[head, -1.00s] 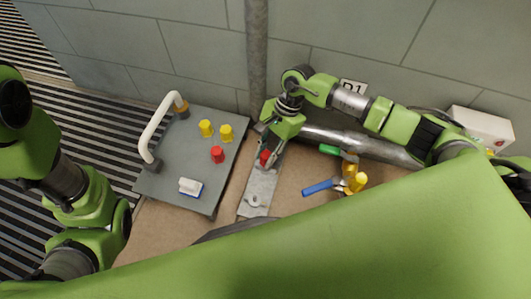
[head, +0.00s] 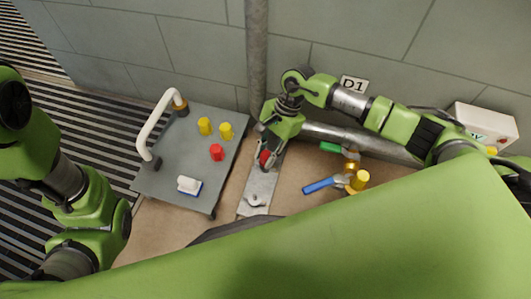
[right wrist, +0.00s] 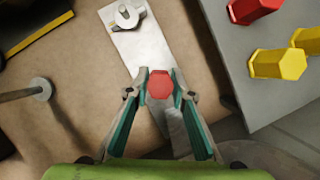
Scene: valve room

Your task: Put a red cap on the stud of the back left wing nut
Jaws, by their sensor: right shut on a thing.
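My right gripper (head: 267,155) is shut on a red cap (head: 265,158) over the back end of the metal plate (head: 262,184). The right wrist view shows the red cap (right wrist: 160,84) between the fingertips (right wrist: 160,86). The stud and wing nut at this back end are hidden by the cap and gripper; I cannot tell whether the cap touches the stud. A wing nut (head: 256,199) sits at the plate's front end, and it also shows in the right wrist view (right wrist: 127,15). A second red cap (head: 216,152) stands on the grey tray (head: 180,140). My left gripper is out of view.
Yellow caps (head: 226,131) and a white-and-blue block (head: 189,186) are on the tray, which has a white handle (head: 157,121). Valves with a blue lever (head: 318,185) and a green lever (head: 330,147) are right of the plate. A pipe (head: 257,60) and wall stand behind.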

